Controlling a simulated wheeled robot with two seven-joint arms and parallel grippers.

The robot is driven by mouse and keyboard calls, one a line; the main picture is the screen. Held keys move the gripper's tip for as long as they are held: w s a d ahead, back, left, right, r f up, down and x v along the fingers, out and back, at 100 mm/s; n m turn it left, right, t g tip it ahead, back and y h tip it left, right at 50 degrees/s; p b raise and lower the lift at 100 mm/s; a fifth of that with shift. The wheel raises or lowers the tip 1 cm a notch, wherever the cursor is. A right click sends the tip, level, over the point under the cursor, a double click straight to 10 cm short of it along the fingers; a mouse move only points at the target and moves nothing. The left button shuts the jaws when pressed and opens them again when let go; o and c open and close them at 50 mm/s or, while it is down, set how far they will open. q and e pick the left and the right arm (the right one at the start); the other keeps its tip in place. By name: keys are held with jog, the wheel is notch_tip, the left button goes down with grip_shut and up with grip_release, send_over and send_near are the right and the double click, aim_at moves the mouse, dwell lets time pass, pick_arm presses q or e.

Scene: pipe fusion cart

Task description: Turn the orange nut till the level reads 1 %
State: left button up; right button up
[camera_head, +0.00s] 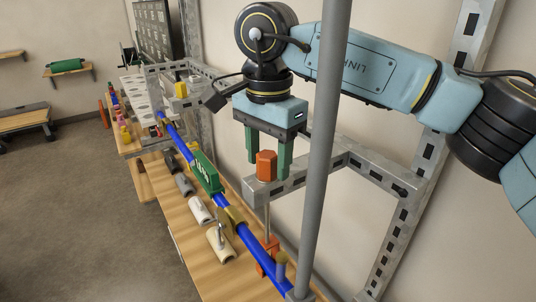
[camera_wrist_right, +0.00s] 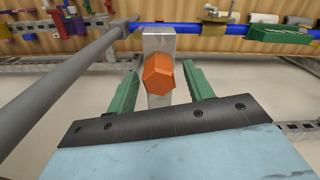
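The orange hexagonal nut (camera_head: 266,164) stands at the end of a grey metal strut arm (camera_head: 330,163). My right gripper (camera_head: 268,170) is above it, pointing down, with one green finger on each side. In the right wrist view the nut (camera_wrist_right: 158,77) sits between the open fingers (camera_wrist_right: 160,72), with a gap visible on both sides. The green level (camera_head: 206,172) lies along the blue pipe (camera_head: 249,239); its reading is too small to make out. It also shows in the right wrist view (camera_wrist_right: 277,33). My left gripper is not in view.
A grey upright pole (camera_head: 322,150) stands close to the right gripper. A perforated metal frame (camera_head: 398,232) is to the right. Cream and grey cylinders (camera_head: 199,209) lie on the wooden bench (camera_head: 200,262). An orange clamp (camera_head: 266,256) is at the pipe's near end.

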aim_at(268, 153)
notch_tip(268, 153, up, 12)
jog(key=shift+b, duration=0.3)
dwell(0.3)
